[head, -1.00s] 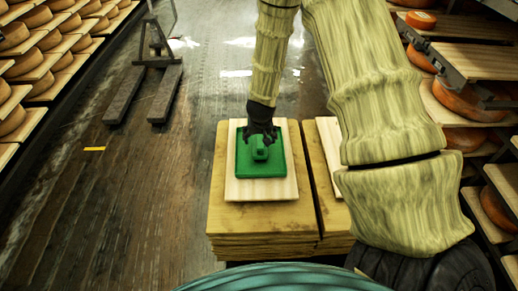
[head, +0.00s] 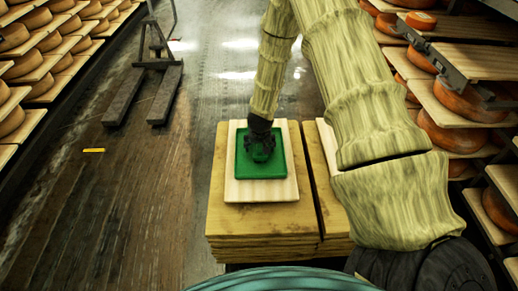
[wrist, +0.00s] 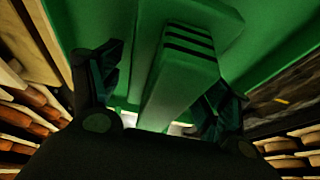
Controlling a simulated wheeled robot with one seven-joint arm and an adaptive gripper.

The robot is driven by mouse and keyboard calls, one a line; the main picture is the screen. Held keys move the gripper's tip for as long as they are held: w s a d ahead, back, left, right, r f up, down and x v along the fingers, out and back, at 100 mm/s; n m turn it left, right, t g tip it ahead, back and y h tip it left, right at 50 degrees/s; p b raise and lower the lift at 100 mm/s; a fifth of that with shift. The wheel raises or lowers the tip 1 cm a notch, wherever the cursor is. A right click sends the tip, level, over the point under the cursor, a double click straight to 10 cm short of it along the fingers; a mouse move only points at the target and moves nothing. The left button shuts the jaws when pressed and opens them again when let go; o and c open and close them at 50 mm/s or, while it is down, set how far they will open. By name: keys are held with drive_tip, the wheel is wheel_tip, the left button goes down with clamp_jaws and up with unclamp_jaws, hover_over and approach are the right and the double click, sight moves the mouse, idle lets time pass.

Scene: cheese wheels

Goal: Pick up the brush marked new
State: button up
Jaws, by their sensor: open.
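A green tray (head: 245,171) with a raised rim lies on a pale wooden board. A green brush (head: 261,155) is in it, mostly hidden by my gripper in the head view. In the wrist view the brush handle (wrist: 185,70) shows three black stripes near one end; I see no readable word. My gripper (head: 262,146) is over the brush, pointing down. In the wrist view my gripper (wrist: 162,98) is open, with one finger on each side of the handle and visible gaps beside it.
The pale board (head: 260,192) rests on a stack of yellowish boards (head: 265,222), with another stack close on the right. Shelves of cheese wheels stand on the left (head: 35,60) and right (head: 460,100). A pallet jack (head: 150,85) stands on the floor at the left back.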

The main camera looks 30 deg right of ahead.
drive_tip(key=c, duration=1.3)
drive_tip(key=shift+r, duration=0.1)
drive_tip(key=shift+r, duration=0.55)
wheel_tip(320, 180, up, 3)
drive_tip(key=shift+f+p, duration=0.1)
drive_tip(key=shift+p, duration=0.3)
drive_tip(key=s+a, duration=0.7)
drive_tip(key=s+a+r, duration=0.1)
drive_tip(key=s+a, duration=0.3)
drive_tip(key=shift+s+a, duration=0.15)
drive_tip(key=shift+s, duration=0.05)
